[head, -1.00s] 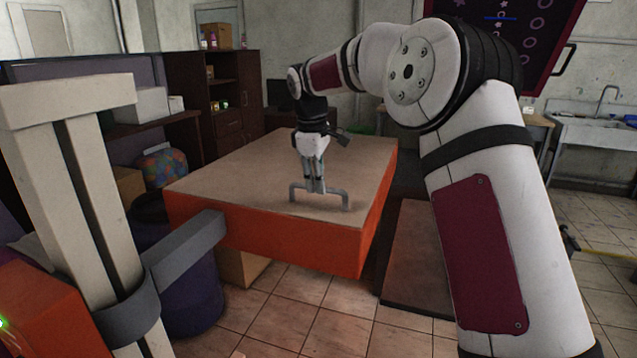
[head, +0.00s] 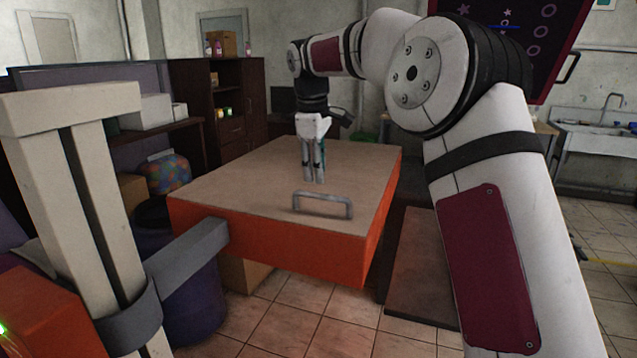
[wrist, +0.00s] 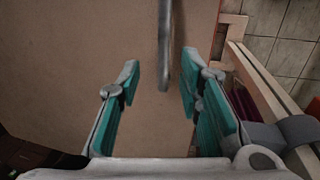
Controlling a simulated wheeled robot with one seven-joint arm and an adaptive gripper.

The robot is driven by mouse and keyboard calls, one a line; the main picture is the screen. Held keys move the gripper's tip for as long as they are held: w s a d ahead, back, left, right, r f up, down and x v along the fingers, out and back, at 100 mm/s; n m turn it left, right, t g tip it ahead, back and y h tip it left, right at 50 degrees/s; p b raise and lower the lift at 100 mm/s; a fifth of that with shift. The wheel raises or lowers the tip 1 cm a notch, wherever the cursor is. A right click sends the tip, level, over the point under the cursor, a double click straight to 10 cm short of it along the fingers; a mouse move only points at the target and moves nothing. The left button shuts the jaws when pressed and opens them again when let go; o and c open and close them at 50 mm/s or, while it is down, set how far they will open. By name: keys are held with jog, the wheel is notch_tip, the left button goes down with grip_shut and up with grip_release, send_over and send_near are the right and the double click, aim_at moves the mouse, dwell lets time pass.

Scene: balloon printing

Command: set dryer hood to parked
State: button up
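The dryer hood (head: 230,225) is a wide box with orange sides and a flat tan top, held out on a grey bracket (head: 185,255) from a pale column. A grey bar handle (head: 323,202) stands on its top near the front edge. My gripper (head: 314,181) points down over the hood's top, just behind the handle and apart from it. In the wrist view, its teal-padded fingers (wrist: 160,80) are spread and empty. The handle (wrist: 165,45) shows there as a grey bar ahead of the fingers, seen against the tan top.
A pale double-post column (head: 95,190) stands at the left, with an orange box at its foot. A dark flat panel (head: 425,262) is low at the right of the hood. Shelves and a cabinet (head: 235,100) stand behind. Tiled floor (head: 300,320) is clear in front.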

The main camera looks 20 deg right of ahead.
notch_tip(320, 180, up, 6)
jog(key=s, duration=0.1)
jog(key=shift+a, duration=0.4)
jog(key=shift+s+r, duration=0.1)
jog(key=shift+r, duration=0.05)
jog(key=s+r+m+t, duration=0.1)
jog(key=s+r+m, duration=0.1)
jog(key=s, duration=0.8)
jog(key=s+r+m, duration=0.1)
jog(key=s+m, duration=0.2)
jog(key=s, duration=0.8)
jog(key=s+f+m, duration=0.2)
jog(key=s+f, duration=0.2)
jog(key=s, duration=0.3)
jog(key=s+d+f+m+t, duration=0.1)
jog(key=s+f+m, duration=0.1)
jog(key=s+f, duration=0.2)
jog(key=s+f+m+y+p, duration=0.1)
jog(key=s+f, duration=0.4)
jog(key=s, duration=0.5)
jog(key=shift+s+d+m, duration=0.15)
jog(key=shift+s+m, duration=0.25)
jog(key=shift+m, duration=0.1)
